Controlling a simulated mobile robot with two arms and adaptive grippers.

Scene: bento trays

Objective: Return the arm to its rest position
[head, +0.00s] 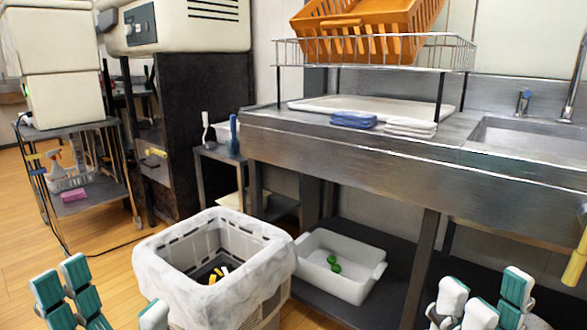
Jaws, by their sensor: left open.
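My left gripper (108,298) is at the bottom left edge, in front of and left of the white-lined bin. Its teal-padded fingers stand apart from a white finger, with nothing between them. My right gripper (489,300) is at the bottom right, in front of the sink counter's lower shelf. Its white fingers and a teal-padded finger point up and stand apart, with no object seen between them. The lower parts of both grippers and most of both arms are cut off by the frame.
The lined bin (163,277) holds dark, yellow and white bits. A white tub (350,287) with green items sits on the lower shelf (393,268). The metal counter (345,160) carries blue cloths (353,120), white cloths (410,127) and a rack (455,55) with an orange basket (360,42).

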